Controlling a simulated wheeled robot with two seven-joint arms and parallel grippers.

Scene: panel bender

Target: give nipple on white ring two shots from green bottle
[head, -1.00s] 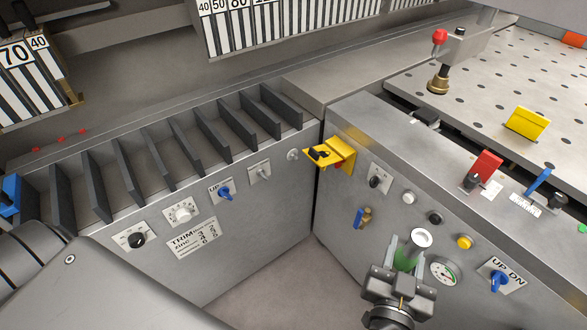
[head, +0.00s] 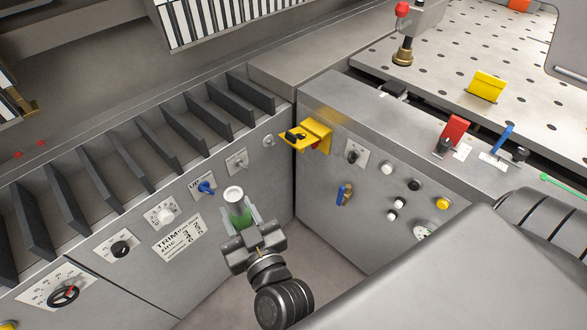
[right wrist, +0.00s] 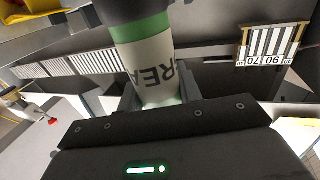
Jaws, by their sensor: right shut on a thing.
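My right gripper (head: 241,222) is shut on the green bottle (head: 240,211) and holds it upright or nearly so, with its pale round top facing the camera. In the right wrist view the bottle (right wrist: 149,66) shows a green band and a white label with dark letters between the fingers. A small pale round fitting (head: 268,141) sits on the left panel near the corner, apart from the bottle. It may be the nipple on the white ring, but it is too small to tell. My left gripper is out of view.
A yellow bracket (head: 315,134) juts out at the inner corner. A blue-handled valve (head: 344,194) and several buttons are on the right panel. Dark upright dividers (head: 120,165) line the left ledge.

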